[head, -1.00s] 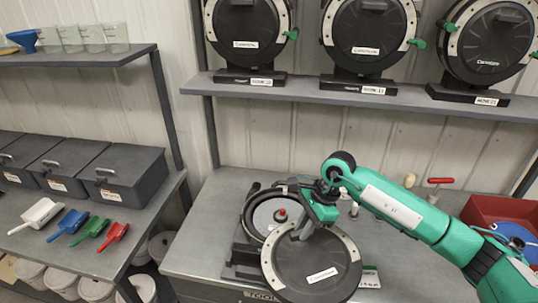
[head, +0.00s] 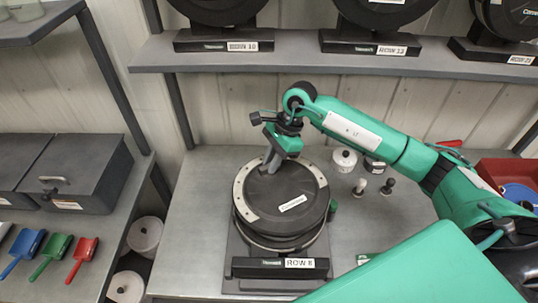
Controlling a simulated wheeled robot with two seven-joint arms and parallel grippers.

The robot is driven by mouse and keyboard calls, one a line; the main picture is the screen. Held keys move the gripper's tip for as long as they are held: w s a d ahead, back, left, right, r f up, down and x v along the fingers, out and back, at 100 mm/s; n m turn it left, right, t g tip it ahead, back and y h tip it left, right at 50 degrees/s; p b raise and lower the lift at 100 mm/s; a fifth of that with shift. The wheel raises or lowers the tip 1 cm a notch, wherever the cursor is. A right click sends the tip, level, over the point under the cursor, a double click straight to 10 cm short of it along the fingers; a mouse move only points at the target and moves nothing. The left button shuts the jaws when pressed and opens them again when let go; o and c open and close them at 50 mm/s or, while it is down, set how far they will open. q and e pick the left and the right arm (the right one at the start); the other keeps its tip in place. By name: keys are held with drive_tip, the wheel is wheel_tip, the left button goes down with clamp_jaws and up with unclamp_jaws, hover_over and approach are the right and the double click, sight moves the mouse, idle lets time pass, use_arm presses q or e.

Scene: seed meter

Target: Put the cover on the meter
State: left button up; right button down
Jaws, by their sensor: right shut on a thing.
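The cover (head: 285,200) is a round black disc with a pale grey rim band and a white label. It lies over the meter (head: 282,243), roughly lined up with it, and hides nearly all of its face. A dark layered edge of the meter shows below the cover at the front, above a stand labelled ROW 8. I cannot tell whether the cover is fully seated or slightly raised. My right gripper (head: 277,164) is shut on the cover near its far edge. My left gripper is not in view.
White and dark jars (head: 344,160) and small knobs (head: 388,186) stand right of the meter. A red bin (head: 505,172) is at the far right. A shelf (head: 290,62) with several meters runs above. Scoops (head: 82,258) and grey boxes (head: 84,171) are on the left bench.

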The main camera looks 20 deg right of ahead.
sight(272, 175)
drive_tip(key=shift+s+f, duration=0.1)
drive_tip(key=shift+f, duration=0.4)
drive_tip(key=shift+f+b, duration=0.75)
drive_tip(key=shift+f, duration=0.2)
drive_tip(key=shift+f+b, duration=0.7)
drive_tip(key=shift+b, duration=0.05)
drive_tip(key=shift+b, duration=0.95)
drive_tip(key=shift+f+b, duration=0.85)
drive_tip(key=shift+b, duration=0.85)
idle(0.5)
drive_tip(key=shift+f+b, duration=0.2)
drive_tip(key=shift+b, duration=0.55)
idle(0.4)
idle(0.4)
drive_tip(key=c, duration=1.3)
unclamp_jaws()
